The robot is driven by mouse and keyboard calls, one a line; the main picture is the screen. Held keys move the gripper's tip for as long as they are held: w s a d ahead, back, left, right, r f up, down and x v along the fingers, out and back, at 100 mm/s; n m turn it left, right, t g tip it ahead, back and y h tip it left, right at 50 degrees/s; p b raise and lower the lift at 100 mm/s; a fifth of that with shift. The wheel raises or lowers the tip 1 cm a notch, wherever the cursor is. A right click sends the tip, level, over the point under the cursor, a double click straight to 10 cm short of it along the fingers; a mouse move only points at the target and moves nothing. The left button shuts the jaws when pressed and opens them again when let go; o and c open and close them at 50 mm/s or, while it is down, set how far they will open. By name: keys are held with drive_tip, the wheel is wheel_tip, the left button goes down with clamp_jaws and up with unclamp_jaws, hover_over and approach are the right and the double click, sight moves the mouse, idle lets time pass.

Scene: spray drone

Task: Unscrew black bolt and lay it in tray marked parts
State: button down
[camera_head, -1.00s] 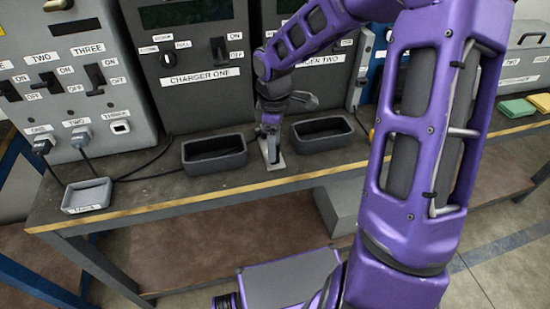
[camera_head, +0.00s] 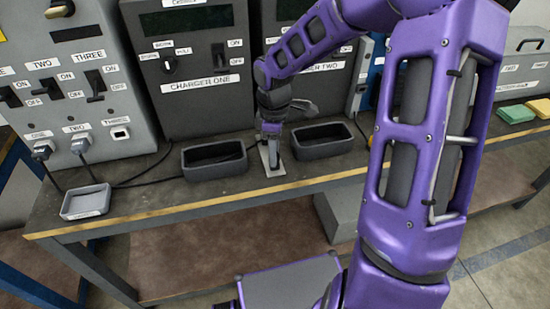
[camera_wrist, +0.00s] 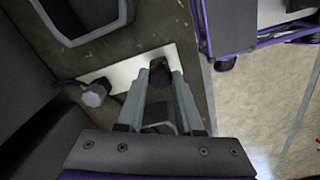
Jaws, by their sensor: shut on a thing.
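The black bolt (camera_wrist: 160,74) stands on a pale plate (camera_wrist: 125,72) on the bench, and its dark head is between my fingertips in the wrist view. My gripper (camera_wrist: 161,80) is shut on this bolt from above. In the head view my gripper (camera_head: 272,150) points down at the plate (camera_head: 264,158), between two dark trays; the bolt is too small to make out there. A small light grey tray (camera_head: 85,213) with a label on its front sits at the bench's left end. Its lettering is too small to read surely.
Dark trays stand left (camera_head: 215,173) and right (camera_head: 325,147) of my gripper. Labelled charger boxes (camera_head: 190,100) line the back. Cables (camera_head: 125,182) run along the bench. The bench's front edge (camera_head: 200,204) is close.

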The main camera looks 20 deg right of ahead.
drive_tip(key=shift+r+n+p, duration=0.2)
drive_tip(key=shift+n+p, duration=1.85)
drive_tip(key=shift+n, duration=0.05)
drive_tip(key=n+p, duration=0.4)
drive_tip(key=shift+n, duration=0.3)
drive_tip(key=shift+n+p, duration=0.75)
drive_tip(key=shift+n, duration=0.15)
drive_tip(key=shift+f+n, duration=0.15)
drive_tip(key=shift+n, duration=1.55)
drive_tip(key=shift+r, duration=2.55)
